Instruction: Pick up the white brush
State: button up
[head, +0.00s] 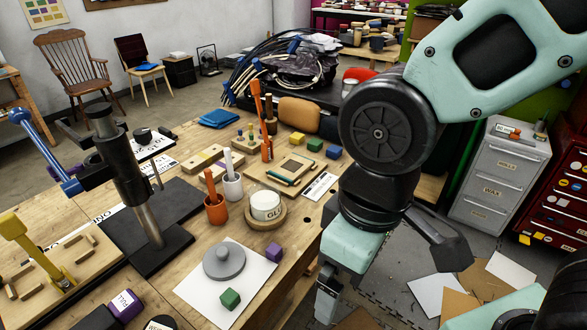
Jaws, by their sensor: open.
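The white brush (229,162) stands upright in a pale grey cup (233,187) in the middle of the workbench (180,222). Its handle sticks up above the rim; its lower end is hidden inside the cup. My gripper (325,303) hangs at the bench's right edge, pointing down, to the right of and nearer than the brush, well apart from it. It is open, and nothing shows between its fingers, which are small and partly hidden in this view.
An orange cup (216,210) with an orange-handled tool stands just left of the grey cup. A round white tub (265,205) stands to its right. A wooden tray (284,172) lies behind. Nearer are a white sheet (195,289) with a grey disc (224,260) and a black post (125,165).

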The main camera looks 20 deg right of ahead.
aim_at(226, 152)
jog(key=j+u, duration=0.25)
jog(key=u, duration=0.15)
jog(key=i+j+u, duration=0.1)
jog(key=u, duration=0.25)
jog(key=i+j+u, duration=0.1)
jog(key=j+u, duration=0.3)
jog(key=l, duration=0.1)
